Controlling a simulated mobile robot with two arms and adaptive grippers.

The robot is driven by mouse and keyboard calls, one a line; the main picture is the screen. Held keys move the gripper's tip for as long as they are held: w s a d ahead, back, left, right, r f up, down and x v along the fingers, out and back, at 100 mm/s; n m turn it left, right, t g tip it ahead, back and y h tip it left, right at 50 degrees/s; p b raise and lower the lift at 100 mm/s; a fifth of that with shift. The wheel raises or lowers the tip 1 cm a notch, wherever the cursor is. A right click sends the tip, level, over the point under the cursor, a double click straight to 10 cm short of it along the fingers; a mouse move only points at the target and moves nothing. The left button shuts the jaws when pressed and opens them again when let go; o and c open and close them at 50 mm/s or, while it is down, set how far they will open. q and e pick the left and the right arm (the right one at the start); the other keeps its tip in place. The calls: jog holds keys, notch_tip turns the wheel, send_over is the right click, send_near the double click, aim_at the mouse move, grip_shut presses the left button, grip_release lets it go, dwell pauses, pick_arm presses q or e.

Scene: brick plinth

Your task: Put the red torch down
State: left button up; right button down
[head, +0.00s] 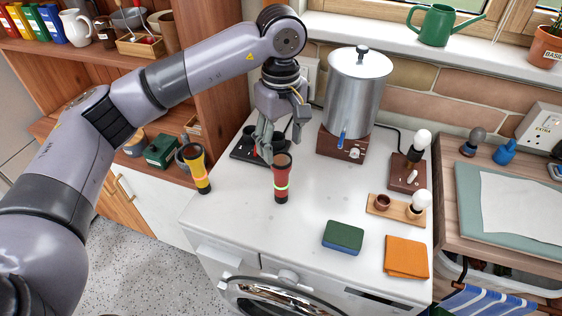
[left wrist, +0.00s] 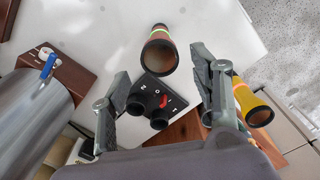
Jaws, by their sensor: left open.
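The red torch (head: 281,180) stands upright on the white top of the washing machine (head: 235,215), its wide lens end up and a pale green band around it. It also shows in the left wrist view (left wrist: 158,50), beyond the fingertips and between their lines. My left gripper (head: 266,148) is open and empty, pointing down just behind and left of the torch's head in the head view. It appears clear of the torch, though its fingers partly overlap one another there. In the left wrist view both spread fingers show (left wrist: 161,68). My right gripper is out of view.
A yellow torch (head: 197,170) stands at the left edge. A black switch plate (head: 247,149) lies behind the gripper, and a metal urn (head: 355,90) stands to the right. A green sponge (head: 343,237) and orange cloth (head: 406,257) lie in front. The top's front left is clear.

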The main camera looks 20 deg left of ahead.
pick_arm(q)
jog(key=shift+r, duration=1.25)
dwell(1.2)
